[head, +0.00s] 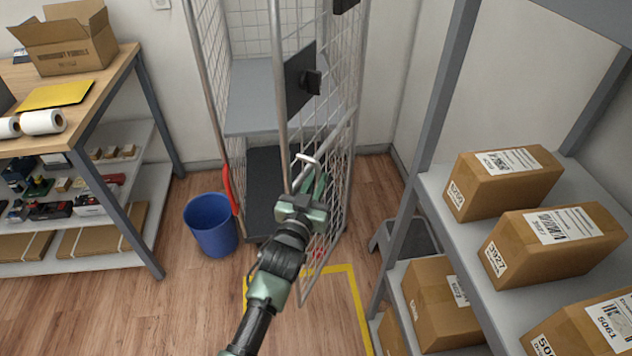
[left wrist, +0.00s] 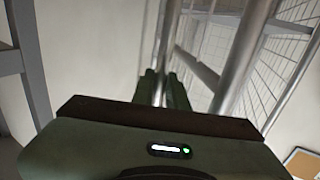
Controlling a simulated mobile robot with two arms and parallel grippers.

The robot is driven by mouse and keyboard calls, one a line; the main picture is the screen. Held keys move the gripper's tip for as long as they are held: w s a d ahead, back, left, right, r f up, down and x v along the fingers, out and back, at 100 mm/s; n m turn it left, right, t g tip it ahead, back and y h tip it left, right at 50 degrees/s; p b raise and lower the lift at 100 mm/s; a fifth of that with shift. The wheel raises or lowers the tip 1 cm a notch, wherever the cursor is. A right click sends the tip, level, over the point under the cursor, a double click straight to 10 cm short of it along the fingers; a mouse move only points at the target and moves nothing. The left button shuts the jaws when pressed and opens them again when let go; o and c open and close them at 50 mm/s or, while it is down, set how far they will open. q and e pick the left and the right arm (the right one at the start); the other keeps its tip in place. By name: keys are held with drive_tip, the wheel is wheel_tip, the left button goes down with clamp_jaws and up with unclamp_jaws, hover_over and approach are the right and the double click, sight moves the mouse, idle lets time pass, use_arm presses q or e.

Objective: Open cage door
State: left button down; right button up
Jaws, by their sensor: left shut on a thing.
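The wire roll cage (head: 212,90) stands against the back wall. Its mesh cage door (head: 335,200) is on the right side of the cage front, turned at an angle, with a gap on its left showing the grey shelf and dark base inside. A pale metal loop (head: 308,158) sits at the door's edge. My left gripper (head: 313,184) is shut on the cage door at this loop and hides part of it. In the left wrist view the fingers (left wrist: 164,92) close around a thin metal bar, with mesh behind. My right gripper is not in view.
A blue bin (head: 210,226) stands left of the cage, near a red strap (head: 228,188). A workbench (head: 115,75) is at the left. A shelf rack (head: 455,225) with several parcels and a grey step stool (head: 408,240) are at the right. Yellow tape (head: 352,295) marks the floor.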

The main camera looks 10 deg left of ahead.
use_arm(q)
drive_tip(key=shift+w+r, duration=0.1)
drive_tip(key=shift+r, duration=0.25)
drive_tip(key=c, duration=1.5)
unclamp_jaws()
drive_tip(key=shift+o, duration=0.5)
drive_tip(key=shift+w+d+f, duration=0.15)
drive_tip(key=shift+f, duration=0.1)
drive_tip(key=s+a, duration=0.1)
drive_tip(key=s, duration=0.6)
drive_tip(key=shift+s, duration=0.4)
